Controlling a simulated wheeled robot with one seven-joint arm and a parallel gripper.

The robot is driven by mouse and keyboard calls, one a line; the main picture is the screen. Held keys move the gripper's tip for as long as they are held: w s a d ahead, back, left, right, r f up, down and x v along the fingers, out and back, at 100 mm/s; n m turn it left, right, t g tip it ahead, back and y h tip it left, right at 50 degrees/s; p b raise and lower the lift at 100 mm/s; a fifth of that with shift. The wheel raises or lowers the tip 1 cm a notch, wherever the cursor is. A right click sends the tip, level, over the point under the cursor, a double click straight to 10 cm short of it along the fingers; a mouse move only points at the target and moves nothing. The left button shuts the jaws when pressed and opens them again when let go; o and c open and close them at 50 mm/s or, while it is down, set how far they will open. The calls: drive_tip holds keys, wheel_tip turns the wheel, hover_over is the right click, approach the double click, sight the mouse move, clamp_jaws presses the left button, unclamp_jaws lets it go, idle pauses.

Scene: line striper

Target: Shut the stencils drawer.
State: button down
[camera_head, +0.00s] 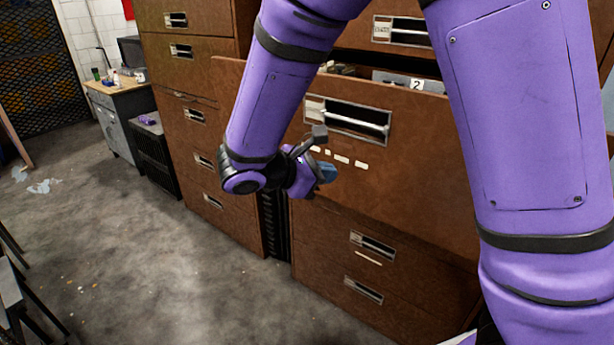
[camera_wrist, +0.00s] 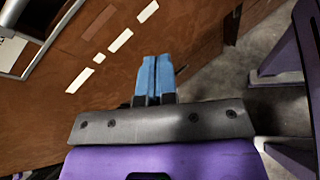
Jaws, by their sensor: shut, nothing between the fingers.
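The open drawer (camera_head: 420,150) sticks out of the right brown cabinet in the head view, with folders and a card marked "2" showing inside behind its front. Its front carries a metal pull handle (camera_head: 347,118) and a row of pale label strips. My gripper (camera_head: 327,172) is in front of the drawer front, low and left of the handle. Its blue fingers (camera_wrist: 155,77) are together and empty in the wrist view, pointing toward the brown front below the strips. I cannot tell whether they touch it. The drawer's name is not readable.
Closed drawers (camera_head: 372,245) lie below the open one. Another brown cabinet (camera_head: 215,190) stands to the left, with a dark gap between. A small desk (camera_head: 115,100) stands farther back left. The concrete floor (camera_head: 150,260) is mostly clear in front.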

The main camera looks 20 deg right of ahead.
drive_tip(key=w+a+f+n+t+h, duration=0.1)
drive_tip(key=w+a+f+n+t, duration=0.2)
drive_tip(key=a+f+n+t, duration=0.65)
drive_tip(key=w+d+r+m+g, duration=0.1)
drive_tip(key=w+d+g, duration=0.1)
drive_tip(key=w+d, duration=0.6)
drive_tip(key=shift+w+d+r, duration=0.25)
drive_tip(key=shift+d+r, duration=0.1)
drive_tip(key=shift+d, duration=0.4)
drive_tip(key=shift+m, duration=0.35)
drive_tip(key=x, duration=3.3)
drive_tip(key=shift+d+r, duration=0.2)
drive_tip(key=shift+r, duration=0.25)
drive_tip(key=shift+d+r, duration=0.1)
drive_tip(key=shift+r, duration=0.05)
